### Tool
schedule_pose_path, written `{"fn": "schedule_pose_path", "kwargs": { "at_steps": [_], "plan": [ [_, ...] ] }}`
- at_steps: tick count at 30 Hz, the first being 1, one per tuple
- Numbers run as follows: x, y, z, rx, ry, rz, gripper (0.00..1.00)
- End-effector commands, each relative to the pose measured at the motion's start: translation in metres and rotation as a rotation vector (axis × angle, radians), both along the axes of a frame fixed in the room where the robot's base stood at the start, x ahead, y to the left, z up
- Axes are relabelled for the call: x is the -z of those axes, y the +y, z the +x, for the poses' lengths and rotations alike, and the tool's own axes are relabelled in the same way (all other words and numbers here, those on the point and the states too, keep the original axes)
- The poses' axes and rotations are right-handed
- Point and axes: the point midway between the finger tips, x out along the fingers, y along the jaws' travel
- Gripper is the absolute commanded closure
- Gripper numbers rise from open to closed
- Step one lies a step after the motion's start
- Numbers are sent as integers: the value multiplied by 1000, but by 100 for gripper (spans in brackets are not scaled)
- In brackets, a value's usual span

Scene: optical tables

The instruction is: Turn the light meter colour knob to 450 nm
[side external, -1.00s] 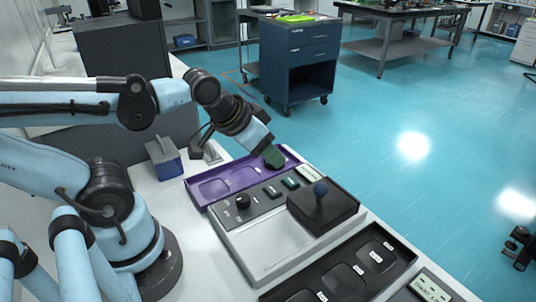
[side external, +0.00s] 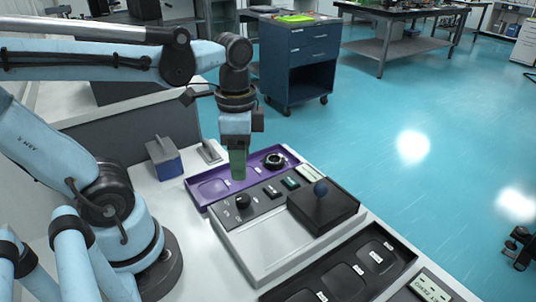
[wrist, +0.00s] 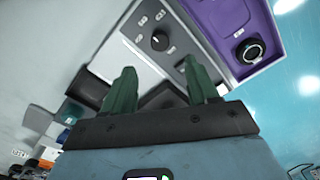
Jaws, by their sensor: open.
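The light meter is a grey-white instrument (side external: 262,247) with a dark control strip along its far edge. A black knob (side external: 243,201) stands at the left of that strip, with small white labels around it. The wrist view shows the knob (wrist: 160,41) with a white pointer mark; its labels are too small to read. My gripper (side external: 238,177) points down above the knob, apart from it. In the wrist view the green fingers of my gripper (wrist: 159,66) are spread, with nothing between them.
A purple tray (side external: 194,187) lies behind the meter; a black ring-shaped part (side external: 274,160) sits in its right pocket. A black tray (side external: 405,253) lies in front. A blue box (side external: 165,162) stands at left.

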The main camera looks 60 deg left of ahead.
Motion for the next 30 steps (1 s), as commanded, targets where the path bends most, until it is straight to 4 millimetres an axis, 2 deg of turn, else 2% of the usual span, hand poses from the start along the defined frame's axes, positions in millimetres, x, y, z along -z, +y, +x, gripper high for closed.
{"fn": "schedule_pose_path", "kwargs": {
  "at_steps": [6,18,30],
  "plan": [
    [29,0,0,-1,-1,0,41],
    [72,0,0,-2,-2,0,41],
    [95,0,0,-2,-2,0,41]
  ]
}}
